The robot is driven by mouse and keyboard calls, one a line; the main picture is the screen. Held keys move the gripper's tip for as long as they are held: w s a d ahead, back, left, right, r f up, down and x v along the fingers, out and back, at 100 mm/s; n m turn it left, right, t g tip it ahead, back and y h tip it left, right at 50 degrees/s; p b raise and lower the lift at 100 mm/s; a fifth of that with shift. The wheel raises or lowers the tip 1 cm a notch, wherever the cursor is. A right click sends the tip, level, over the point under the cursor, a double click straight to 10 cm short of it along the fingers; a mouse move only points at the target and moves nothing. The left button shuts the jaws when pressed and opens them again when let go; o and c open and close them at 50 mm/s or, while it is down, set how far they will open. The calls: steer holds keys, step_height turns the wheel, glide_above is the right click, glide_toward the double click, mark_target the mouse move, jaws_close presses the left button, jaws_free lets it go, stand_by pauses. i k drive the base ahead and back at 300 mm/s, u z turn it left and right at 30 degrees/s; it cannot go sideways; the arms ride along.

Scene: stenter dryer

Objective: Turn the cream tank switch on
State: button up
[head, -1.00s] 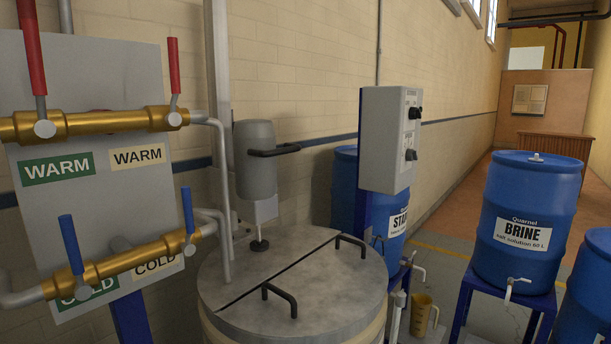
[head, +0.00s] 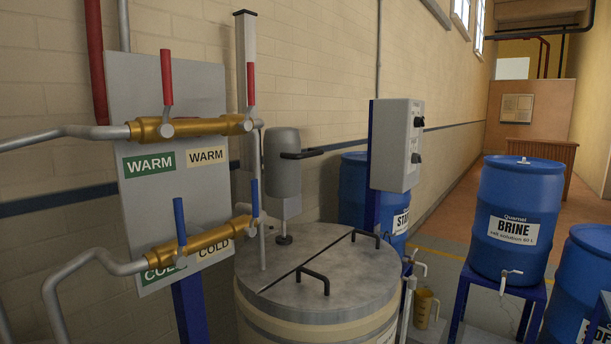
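A grey control box (head: 397,146) stands on a blue post behind the round tank. Two black rotary knobs stick out from its right-hand face, an upper knob (head: 418,122) and a lower knob (head: 416,158). Their labels are too small and slanted to read, so I cannot tell which is the cream tank switch or how either is set. The tank (head: 312,283) has a cream-coloured body and a grey split lid with two dark handles. My gripper is not in view.
A valve board (head: 165,75) with red and blue levers and protruding pipes stands at the left. A mixer motor (head: 283,165) rises above the tank. Blue drums, including the BRINE drum (head: 519,210), stand at the right. A jug (head: 424,308) is below the box. Open floor lies behind.

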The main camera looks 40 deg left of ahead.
mark_target(419, 121)
steer(key=u, duration=0.1)
steer(key=i, duration=0.15)
steer(key=u, duration=2.65)
steer(key=k, duration=0.9)
steer(key=z, duration=0.7)
steer(key=i, duration=1)
steer(key=z, duration=0.1)
